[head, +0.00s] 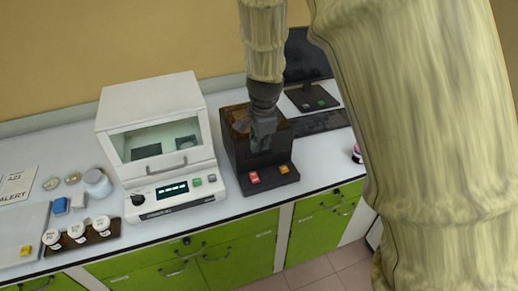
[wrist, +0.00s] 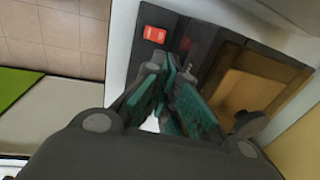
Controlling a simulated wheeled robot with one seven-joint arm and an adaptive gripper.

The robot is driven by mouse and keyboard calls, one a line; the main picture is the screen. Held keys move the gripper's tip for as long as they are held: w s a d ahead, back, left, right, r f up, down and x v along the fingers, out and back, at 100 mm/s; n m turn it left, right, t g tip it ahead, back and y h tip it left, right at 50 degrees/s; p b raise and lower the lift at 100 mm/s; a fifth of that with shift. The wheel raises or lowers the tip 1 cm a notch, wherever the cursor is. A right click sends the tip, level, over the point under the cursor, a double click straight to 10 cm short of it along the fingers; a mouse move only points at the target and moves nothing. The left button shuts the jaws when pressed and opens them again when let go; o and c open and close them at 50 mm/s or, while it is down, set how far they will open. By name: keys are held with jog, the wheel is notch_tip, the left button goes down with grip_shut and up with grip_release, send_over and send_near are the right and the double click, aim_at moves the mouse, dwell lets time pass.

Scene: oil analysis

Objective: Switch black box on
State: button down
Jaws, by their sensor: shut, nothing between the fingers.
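The black box (head: 241,157) stands on the white bench in the head view, right of the white instrument. Its front ledge carries a red switch (head: 254,178) at left and an orange button (head: 284,169) at right. In the wrist view the black box (wrist: 222,38) shows its red switch (wrist: 154,34) beyond the fingers; the orange button is not visible there. My gripper (head: 262,143) hangs over the box, pointing down, in front of its upper part. In the wrist view my gripper (wrist: 166,75) is shut and empty, with its tips near the ledge. I cannot tell whether they touch it.
A white instrument (head: 160,140) with a window and buttons stands close on the left. A monitor (head: 307,60) and keyboard (head: 319,123) are behind and right. Jars (head: 76,231) and a white container (head: 97,183) are at far left. The bench's front edge runs close before the box.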

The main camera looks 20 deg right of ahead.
jog(key=p, duration=0.4)
send_near(258, 176)
jog(key=f, duration=0.2)
jog(key=w+f, duration=0.1)
jog(key=f, duration=0.2)
jog(key=shift+w+a+f, duration=0.1)
jog(key=shift+w, duration=0.15)
jog(key=shift+f, duration=0.15)
jog(key=shift+w+f, duration=0.2)
jog(key=shift+f, duration=0.15)
jog(key=shift+s, duration=0.2)
jog(key=shift+s+r, duration=0.2)
jog(key=shift+s, duration=0.35)
